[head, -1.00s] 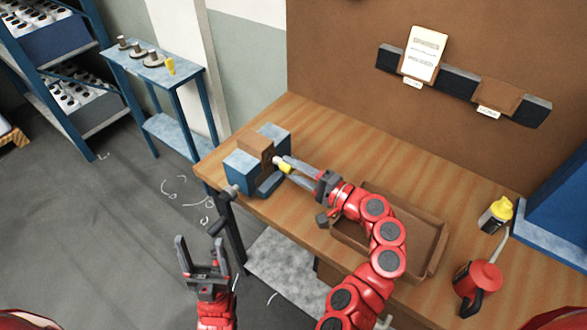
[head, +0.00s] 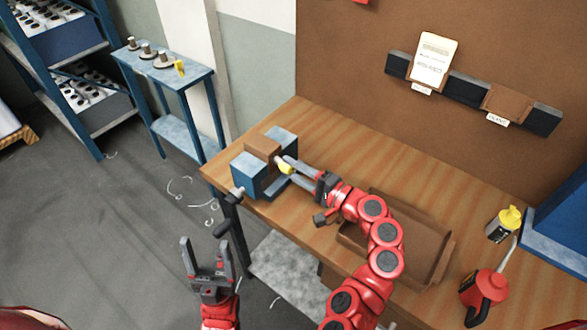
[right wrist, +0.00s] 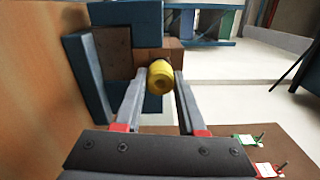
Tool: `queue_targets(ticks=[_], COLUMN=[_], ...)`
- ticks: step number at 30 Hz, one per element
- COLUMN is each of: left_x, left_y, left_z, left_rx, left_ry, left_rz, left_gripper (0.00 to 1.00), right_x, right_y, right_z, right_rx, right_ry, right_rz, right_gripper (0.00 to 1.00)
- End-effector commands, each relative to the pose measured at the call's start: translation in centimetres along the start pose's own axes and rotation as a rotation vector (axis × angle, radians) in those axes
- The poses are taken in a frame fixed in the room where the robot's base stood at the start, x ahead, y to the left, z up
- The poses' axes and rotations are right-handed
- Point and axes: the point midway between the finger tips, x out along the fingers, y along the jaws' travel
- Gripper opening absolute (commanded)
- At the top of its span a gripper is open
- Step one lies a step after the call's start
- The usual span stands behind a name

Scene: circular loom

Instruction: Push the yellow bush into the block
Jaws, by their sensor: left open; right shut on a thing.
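The brown block (head: 263,145) is clamped between the jaws of a blue vise (head: 249,170) at the near left corner of the bench. My right gripper (head: 288,171) is shut on the yellow bush (head: 286,168), held at the block's right face. My left gripper (head: 206,246) is open and empty, below and in front of the vise.
A brown tray (head: 447,268) lies under my right arm. A red can (head: 484,290) and a yellow-capped bottle (head: 503,223) stand at the bench's right. A blue side table (head: 195,75) holds several spindle-like parts and a yellow piece (head: 179,67).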

Motion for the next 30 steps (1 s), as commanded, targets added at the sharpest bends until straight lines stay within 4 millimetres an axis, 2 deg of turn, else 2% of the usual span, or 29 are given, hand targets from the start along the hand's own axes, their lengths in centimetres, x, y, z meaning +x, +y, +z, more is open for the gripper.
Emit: queue_targets(ticks=[23, 24, 29, 30], left_x=[-0.2, -0.2, -0.2, -0.2], left_y=[0.0, 0.0, 0.0, 0.0], left_z=[0.0, 0.0, 0.0, 0.0], left_rx=[0.0, 0.0, 0.0, 0.0], left_ry=[0.0, 0.0, 0.0, 0.0], left_rz=[0.0, 0.0, 0.0, 0.0], left_gripper=[0.7, 0.7, 0.7, 0.7], right_x=[1.7, 1.8, 1.7, 1.7], right_y=[0.0, 0.0, 0.0, 0.0], right_z=[0.0, 0.0, 0.0, 0.0], right_rx=[0.001, 0.001, 0.001, 0.001], right_ry=[0.0, 0.0, 0.001, 0.001], right_rz=[-0.001, -0.001, -0.001, -0.001], right_gripper=[0.0, 0.43, 0.72, 0.74])
